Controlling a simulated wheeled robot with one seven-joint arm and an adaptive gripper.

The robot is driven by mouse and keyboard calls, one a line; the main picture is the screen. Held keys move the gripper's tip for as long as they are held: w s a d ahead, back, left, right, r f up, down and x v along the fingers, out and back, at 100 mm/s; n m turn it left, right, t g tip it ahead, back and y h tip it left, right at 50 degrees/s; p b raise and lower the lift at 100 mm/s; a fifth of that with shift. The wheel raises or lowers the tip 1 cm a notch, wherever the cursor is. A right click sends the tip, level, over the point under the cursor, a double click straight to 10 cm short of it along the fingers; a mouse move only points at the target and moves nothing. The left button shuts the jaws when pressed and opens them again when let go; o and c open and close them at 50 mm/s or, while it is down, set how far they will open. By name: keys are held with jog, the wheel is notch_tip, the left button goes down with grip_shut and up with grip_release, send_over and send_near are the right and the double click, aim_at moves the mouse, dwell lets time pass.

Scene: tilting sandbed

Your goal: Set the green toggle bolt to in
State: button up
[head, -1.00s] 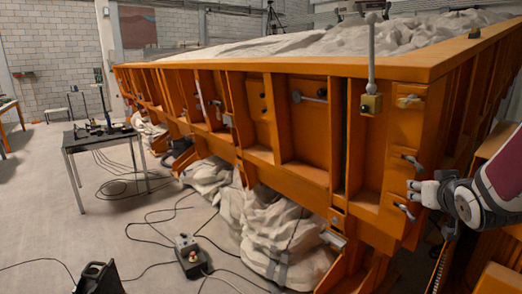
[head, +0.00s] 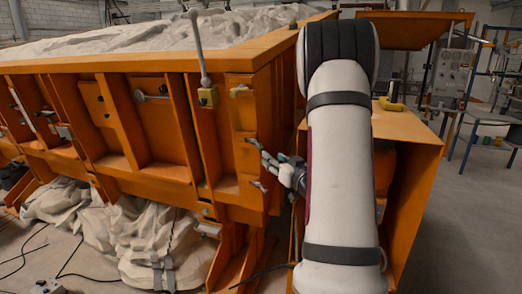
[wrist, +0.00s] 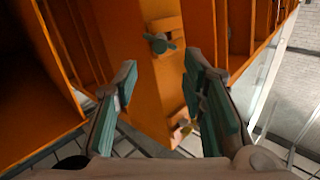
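In the wrist view, a grey-green toggle bolt (wrist: 161,43) sits on the orange post, beyond my fingertips. My gripper (wrist: 160,72) is open, its teal-padded fingers apart with nothing between them. A second small fitting (wrist: 181,130) shows lower between the fingers, partly hidden. In the head view my gripper (head: 270,162) is beside the post's front face, close to an upper dark handle (head: 253,142) and a lower grey handle (head: 259,186). I cannot tell from the head view which handle is green, nor whether the fingers touch one.
The orange sandbed wall (head: 150,130) stands left of my arm. A yellow block with an upright lever (head: 207,95) and a yellowish latch (head: 240,91) are on it. An orange cabinet (head: 405,170) stands right of my arm. Open floor lies farther right.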

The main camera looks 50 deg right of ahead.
aim_at(262, 149)
jog(key=x, duration=0.9)
jog(key=shift+w, duration=0.1)
grip_shut()
